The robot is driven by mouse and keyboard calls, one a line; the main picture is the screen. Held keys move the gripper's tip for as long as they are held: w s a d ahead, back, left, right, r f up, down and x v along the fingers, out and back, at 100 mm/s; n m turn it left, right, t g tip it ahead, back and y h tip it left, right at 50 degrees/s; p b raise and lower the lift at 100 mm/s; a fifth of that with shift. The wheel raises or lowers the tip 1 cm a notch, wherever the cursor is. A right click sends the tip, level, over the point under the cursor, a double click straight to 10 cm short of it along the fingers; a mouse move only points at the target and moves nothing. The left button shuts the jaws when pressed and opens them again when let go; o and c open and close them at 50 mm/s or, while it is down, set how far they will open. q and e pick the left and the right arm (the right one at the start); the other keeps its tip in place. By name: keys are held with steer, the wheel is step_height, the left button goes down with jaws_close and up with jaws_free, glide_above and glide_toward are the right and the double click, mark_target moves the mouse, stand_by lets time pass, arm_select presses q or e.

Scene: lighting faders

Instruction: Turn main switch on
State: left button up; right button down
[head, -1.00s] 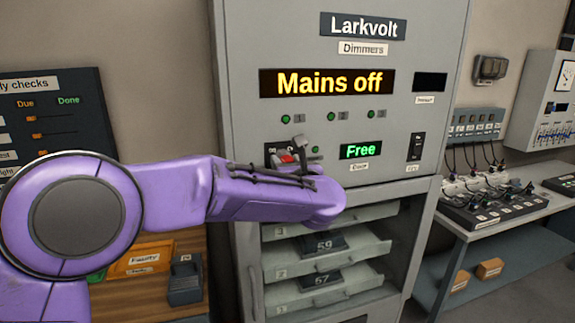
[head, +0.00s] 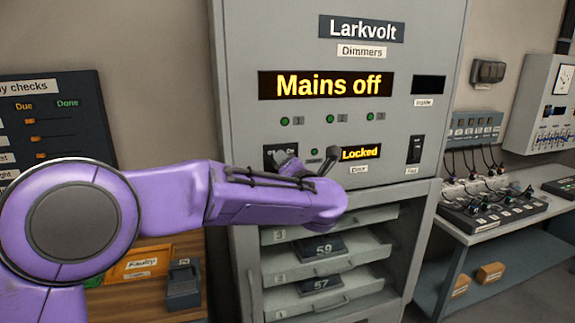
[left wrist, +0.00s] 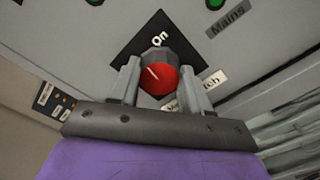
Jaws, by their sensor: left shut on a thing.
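The main switch is a red rotary knob (left wrist: 158,80) with a white mark, on a black plate (left wrist: 186,42) labelled "On" in the left wrist view. My left gripper (left wrist: 160,76) is shut on the knob, one finger on each side. In the head view my left gripper (head: 306,160) is at the cabinet front, and my forearm and the gripper hide the knob. The mains display (head: 327,85) reads "Mains off" in yellow. My right gripper is not in view.
The grey dimmer cabinet (head: 235,60) has several small green lamps above the switch and a black rocker switch (head: 416,149) to the right. Open-fronted drawers (head: 330,245) lie below my arm. A bench with cables (head: 490,215) stands at the right.

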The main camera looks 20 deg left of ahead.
arm_select(q)
steer(key=shift+f+m+p, duration=0.15)
steer(key=shift+m+p, duration=1.3)
steer(key=shift+m, duration=2.15)
steer(key=o, duration=1.1)
steer(key=shift+c, duration=0.2)
steer(key=shift+d, duration=0.1)
